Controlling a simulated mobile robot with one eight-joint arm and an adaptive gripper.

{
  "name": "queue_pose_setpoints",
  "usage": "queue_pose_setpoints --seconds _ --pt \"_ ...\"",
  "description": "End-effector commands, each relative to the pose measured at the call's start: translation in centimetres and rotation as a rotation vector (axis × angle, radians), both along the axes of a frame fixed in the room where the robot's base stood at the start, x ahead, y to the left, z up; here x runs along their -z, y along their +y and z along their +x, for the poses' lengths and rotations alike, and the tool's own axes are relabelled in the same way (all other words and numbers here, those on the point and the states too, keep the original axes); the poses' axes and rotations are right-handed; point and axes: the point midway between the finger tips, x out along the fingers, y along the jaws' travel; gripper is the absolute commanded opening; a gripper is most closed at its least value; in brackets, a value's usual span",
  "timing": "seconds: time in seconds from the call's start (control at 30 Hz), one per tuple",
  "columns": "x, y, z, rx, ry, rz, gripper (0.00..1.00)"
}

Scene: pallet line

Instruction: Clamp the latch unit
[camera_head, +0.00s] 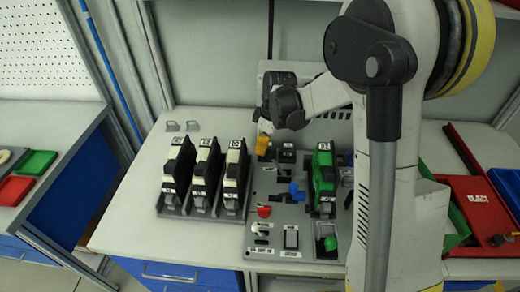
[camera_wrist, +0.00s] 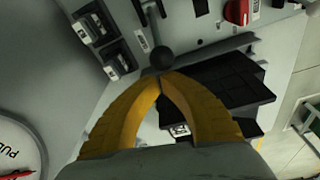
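A grey fixture board (camera_head: 265,235) on the bench carries a green and black upright unit (camera_head: 323,180); no readable name marks it as the latch unit. A blue lever (camera_head: 297,191) stands just left of it, and a red knob (camera_head: 264,211) lies further left. My gripper (camera_head: 262,148) hangs low over the board's back left part. In the wrist view its yellow fingers (camera_wrist: 160,76) meet at the tips. A black ball knob (camera_wrist: 162,57) is right at the tips; I cannot tell whether they touch it. The fingers appear empty.
Several black and white units (camera_head: 205,176) stand in a grey rack left of the board. A red tray (camera_head: 480,207) and a green bin (camera_head: 458,228) are at the right. A black stepped block (camera_wrist: 225,82) lies beyond the fingers in the wrist view.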

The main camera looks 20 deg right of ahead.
Motion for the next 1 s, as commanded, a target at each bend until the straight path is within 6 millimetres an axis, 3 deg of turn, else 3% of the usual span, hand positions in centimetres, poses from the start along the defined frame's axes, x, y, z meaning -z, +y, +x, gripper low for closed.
queue_pose_setpoints --seconds 0.67,1.0 --pt "-0.9 -1.6 -0.6 0.003 -0.052 0.122 0.0" --pt "-1.9 -4.7 -1.8 0.009 -0.148 0.351 0.0"
